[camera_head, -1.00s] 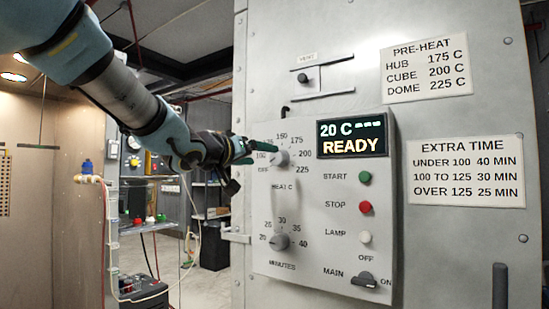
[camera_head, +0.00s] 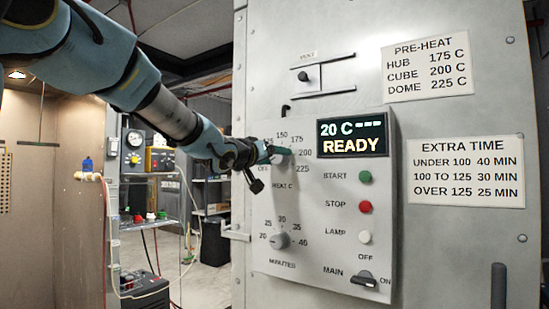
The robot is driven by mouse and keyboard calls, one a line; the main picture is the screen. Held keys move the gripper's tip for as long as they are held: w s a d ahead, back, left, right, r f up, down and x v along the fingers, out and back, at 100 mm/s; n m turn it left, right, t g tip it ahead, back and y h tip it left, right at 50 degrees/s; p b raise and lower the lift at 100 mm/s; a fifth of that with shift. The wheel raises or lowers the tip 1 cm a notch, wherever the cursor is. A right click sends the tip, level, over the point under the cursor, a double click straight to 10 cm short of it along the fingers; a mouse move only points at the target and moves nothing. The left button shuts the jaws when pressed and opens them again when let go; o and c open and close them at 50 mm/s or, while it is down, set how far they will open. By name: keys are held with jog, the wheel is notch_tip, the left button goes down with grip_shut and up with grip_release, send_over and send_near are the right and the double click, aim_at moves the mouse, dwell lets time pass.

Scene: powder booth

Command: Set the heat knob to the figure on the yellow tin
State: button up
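The heat knob (camera_head: 284,160) is on the oven's control panel, above the words HEAT C. Marks 150, 175, 200 and 225 show around it; 125 and OFF on its left are partly covered by my gripper. My gripper (camera_head: 279,152) reaches in from the left with its dark green fingertips at the knob, hiding part of it and its pointer. I cannot tell whether the fingers are closed on the knob. I cannot make out a yellow tin or a figure on one.
The display (camera_head: 352,135) reads 20 C and READY. The minutes knob (camera_head: 280,240) is below; the start (camera_head: 365,176), stop (camera_head: 365,207) and lamp (camera_head: 365,237) buttons and main switch (camera_head: 364,279) are right. A vent slider (camera_head: 303,77) is above. A pre-heat sign (camera_head: 427,69) lists hub, cube and dome temperatures.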

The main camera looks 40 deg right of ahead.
grip_shut()
dwell(0.3)
jog(key=m+b, duration=0.3)
jog(key=m, duration=0.2)
jog(key=shift+f, duration=0.15)
jog(key=m+b, duration=0.2)
jog(key=m, duration=0.5)
jog(key=shift+b, duration=0.35)
jog(key=m+b, duration=0.2)
jog(key=m, duration=0.4)
jog(key=m+b, duration=0.2)
jog(key=m, duration=0.4)
jog(key=shift+g, duration=0.3)
